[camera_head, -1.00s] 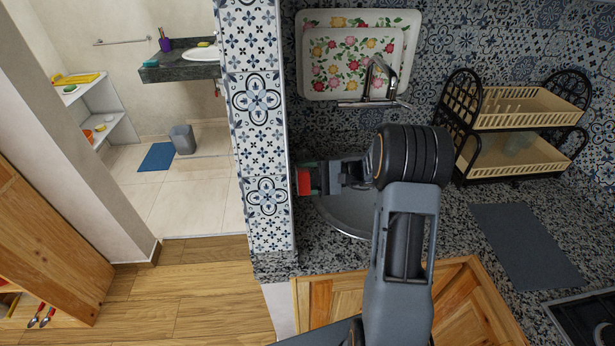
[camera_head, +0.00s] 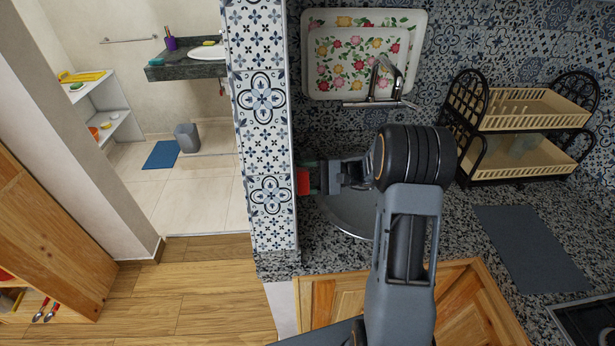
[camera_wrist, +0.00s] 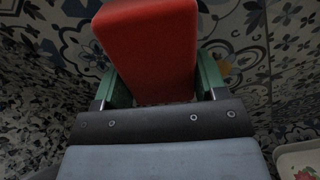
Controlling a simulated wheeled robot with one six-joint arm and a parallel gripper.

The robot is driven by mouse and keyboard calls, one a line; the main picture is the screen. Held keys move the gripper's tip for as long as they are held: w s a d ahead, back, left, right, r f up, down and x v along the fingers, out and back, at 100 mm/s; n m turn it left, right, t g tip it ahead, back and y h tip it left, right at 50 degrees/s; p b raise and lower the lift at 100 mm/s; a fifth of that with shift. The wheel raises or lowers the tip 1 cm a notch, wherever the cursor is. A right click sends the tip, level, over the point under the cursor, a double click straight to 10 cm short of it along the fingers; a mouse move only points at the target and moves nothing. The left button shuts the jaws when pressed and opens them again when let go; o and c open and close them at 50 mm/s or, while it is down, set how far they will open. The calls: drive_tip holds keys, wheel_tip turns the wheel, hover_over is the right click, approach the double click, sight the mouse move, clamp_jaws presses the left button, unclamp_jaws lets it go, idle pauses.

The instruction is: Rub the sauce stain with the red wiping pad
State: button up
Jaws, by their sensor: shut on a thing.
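My gripper (camera_head: 314,178) is shut on the red wiping pad (camera_head: 303,182). In the head view the pad is at the tiled wall end left of the sink, and my gripper reaches to it from the right. In the wrist view the red pad (camera_wrist: 150,45) fills the top middle, between the green fingers of my gripper (camera_wrist: 155,80). The patterned tiles are right behind the pad; I cannot tell whether it touches them. I see no sauce stain in either view; the pad and my arm may hide it.
The sink (camera_head: 350,215) lies under my arm, with a tap (camera_head: 376,88) behind it. Floral trays (camera_head: 418,30) lean on the back wall. A dish rack (camera_head: 530,108) and a grey mat (camera_head: 532,252) are at right. The tiled wall end (camera_head: 262,125) closes off the left side.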

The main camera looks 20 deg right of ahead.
drive_tip(key=shift+a, duration=0.35)
drive_tip(key=shift+w, duration=0.1)
drive_tip(key=w+d+b, duration=0.2)
drive_tip(key=w, duration=1)
drive_tip(key=shift+w+d, duration=0.4)
idle(0.7)
